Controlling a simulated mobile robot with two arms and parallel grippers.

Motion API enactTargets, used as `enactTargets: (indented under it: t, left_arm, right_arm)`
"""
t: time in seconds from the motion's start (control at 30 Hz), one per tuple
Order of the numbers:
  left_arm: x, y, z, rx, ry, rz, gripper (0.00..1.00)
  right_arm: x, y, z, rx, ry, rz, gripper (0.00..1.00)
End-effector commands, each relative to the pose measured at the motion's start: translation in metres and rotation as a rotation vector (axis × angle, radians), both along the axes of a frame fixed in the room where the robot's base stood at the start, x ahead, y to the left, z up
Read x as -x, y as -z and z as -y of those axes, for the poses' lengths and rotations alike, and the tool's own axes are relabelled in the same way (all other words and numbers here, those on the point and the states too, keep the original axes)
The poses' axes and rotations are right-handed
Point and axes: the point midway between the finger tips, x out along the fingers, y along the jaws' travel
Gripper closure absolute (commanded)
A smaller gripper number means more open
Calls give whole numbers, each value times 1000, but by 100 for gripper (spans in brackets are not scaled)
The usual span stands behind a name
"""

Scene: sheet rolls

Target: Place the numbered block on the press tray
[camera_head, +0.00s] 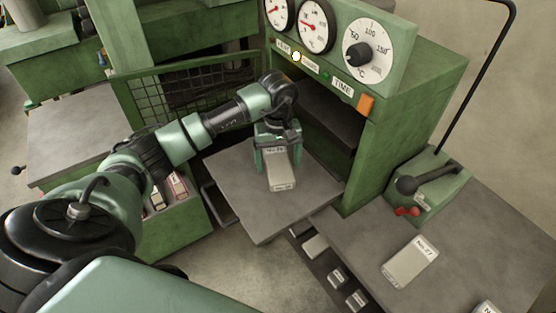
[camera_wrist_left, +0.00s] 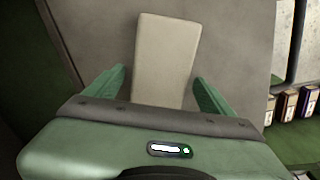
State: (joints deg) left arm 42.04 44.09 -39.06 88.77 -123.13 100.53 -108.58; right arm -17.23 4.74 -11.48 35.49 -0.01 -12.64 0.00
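A pale numbered block (camera_head: 282,175) lies on the grey press tray (camera_head: 235,195) in front of the green press. Its label is too small to read surely. My left gripper (camera_head: 277,158) is over the block's far end, with its green fingers on either side. In the left wrist view the block (camera_wrist_left: 165,60) extends ahead between the open fingers (camera_wrist_left: 160,92), with a gap visible on each side. Another pale block (camera_head: 410,262), labelled No.27, lies on the right-hand table. My right gripper is not in view.
The green press (camera_head: 415,100) with dials stands behind the tray. A lever box (camera_head: 432,187) with a black handle stands at right on the grey table (camera_head: 465,250). Small labelled blocks sit in a rack (camera_head: 337,277) below. The tray's front and left are clear.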

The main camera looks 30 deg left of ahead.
Motion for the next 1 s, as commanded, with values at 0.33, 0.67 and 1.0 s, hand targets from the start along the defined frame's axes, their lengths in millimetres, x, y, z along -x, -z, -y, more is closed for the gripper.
enactTargets:
  t: [0.33, 0.67, 1.0]
  left_arm:
    - [0, -6, 0, 0, 0, 1, 17]
    - [-2, -68, -1, -1, 0, 7, 17]
    - [0, -119, 0, 0, 0, 1, 17]
  right_arm:
    - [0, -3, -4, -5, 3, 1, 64]
    - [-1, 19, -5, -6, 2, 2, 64]
    - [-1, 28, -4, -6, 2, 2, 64]
